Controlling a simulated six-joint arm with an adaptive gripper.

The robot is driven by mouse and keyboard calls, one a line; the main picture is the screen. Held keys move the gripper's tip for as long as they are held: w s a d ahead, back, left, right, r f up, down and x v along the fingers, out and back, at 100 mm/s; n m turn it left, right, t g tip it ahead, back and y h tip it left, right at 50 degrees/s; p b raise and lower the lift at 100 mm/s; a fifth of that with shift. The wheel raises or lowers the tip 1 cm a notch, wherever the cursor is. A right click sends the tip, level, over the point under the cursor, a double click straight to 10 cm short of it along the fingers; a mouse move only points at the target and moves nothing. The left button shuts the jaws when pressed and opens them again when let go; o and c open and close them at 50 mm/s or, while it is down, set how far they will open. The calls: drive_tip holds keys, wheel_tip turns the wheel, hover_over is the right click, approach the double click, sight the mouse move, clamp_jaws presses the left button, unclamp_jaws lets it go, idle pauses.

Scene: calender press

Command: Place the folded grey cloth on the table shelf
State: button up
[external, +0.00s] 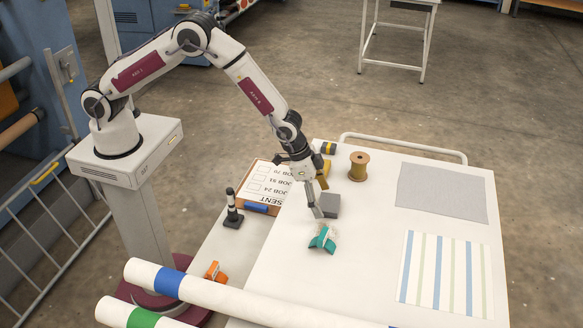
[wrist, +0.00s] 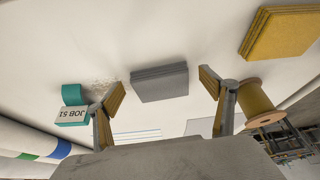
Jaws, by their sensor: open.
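The folded grey cloth (external: 331,205) lies as a small layered block on the white table top, near its left side. It also shows in the wrist view (wrist: 160,83), centred between and beyond my fingertips. My gripper (external: 318,198) points down, open and empty, close to the cloth. In the wrist view my gripper (wrist: 162,90) has one finger to each side of the cloth, with gaps showing. Whether either finger touches it I cannot tell. A lower white ledge (external: 212,246) runs along the table's left side; I cannot tell whether this is the shelf.
A yellow folded cloth (wrist: 280,30) lies nearby. Flat cloths (external: 441,190) lie right.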

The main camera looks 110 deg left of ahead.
sight(321, 201)
drive_tip(key=c, duration=1.2)
drive_tip(key=shift+r, duration=0.2)
drive_tip(key=shift+r, duration=4.85)
